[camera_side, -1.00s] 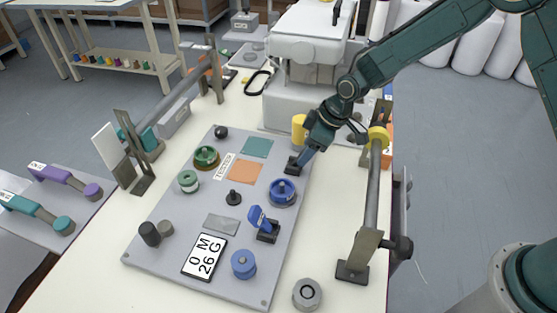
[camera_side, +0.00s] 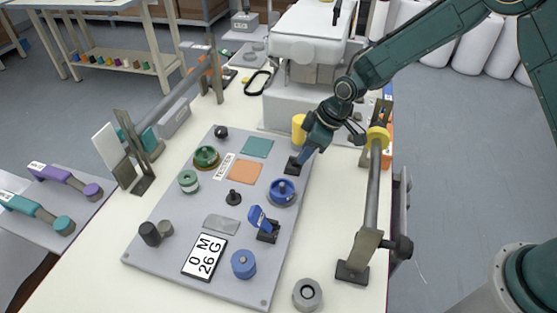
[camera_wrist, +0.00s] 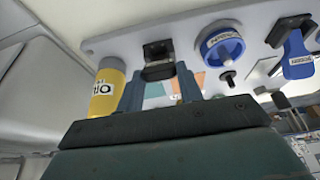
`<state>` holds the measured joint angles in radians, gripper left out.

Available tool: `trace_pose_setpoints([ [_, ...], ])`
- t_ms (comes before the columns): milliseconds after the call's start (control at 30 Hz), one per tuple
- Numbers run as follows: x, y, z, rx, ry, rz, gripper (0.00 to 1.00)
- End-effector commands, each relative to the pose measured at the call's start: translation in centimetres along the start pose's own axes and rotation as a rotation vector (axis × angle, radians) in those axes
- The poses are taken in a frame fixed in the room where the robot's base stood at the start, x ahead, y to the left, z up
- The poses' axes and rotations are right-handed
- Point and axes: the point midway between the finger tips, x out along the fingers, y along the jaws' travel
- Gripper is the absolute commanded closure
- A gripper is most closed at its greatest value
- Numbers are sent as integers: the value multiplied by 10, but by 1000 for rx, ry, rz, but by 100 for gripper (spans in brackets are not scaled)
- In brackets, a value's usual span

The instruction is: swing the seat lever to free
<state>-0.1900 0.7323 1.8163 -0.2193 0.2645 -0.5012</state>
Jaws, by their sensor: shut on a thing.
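My gripper (camera_side: 300,158) reaches down to a black lever mount (camera_side: 291,168) at the right edge of the grey panel. In the wrist view my gripper's two blue-grey fingers (camera_wrist: 160,84) stand on either side of this black mount (camera_wrist: 158,50), shut on its dark lever. The fingers hide most of the lever, so its angle is unclear. A second lever, blue with a white label (camera_side: 259,217), stands tilted up on a black base nearer the front. It also shows at the right of the wrist view (camera_wrist: 297,55). I cannot read which is the seat lever.
A blue dial (camera_side: 282,191) sits close in front of the gripper. A yellow cylinder (camera_side: 299,128) stands just behind it, by the white machine (camera_side: 308,35). A grey rail with a yellow collar (camera_side: 378,138) runs to the right. Several knobs and pads occupy the panel (camera_side: 190,285).

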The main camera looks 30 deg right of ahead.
Motion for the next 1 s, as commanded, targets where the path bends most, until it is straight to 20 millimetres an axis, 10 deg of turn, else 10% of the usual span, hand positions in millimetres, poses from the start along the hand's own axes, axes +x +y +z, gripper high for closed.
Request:
trace_pose_setpoints([
  [1000,6,-1,-32,-4,-420,0,100],
])
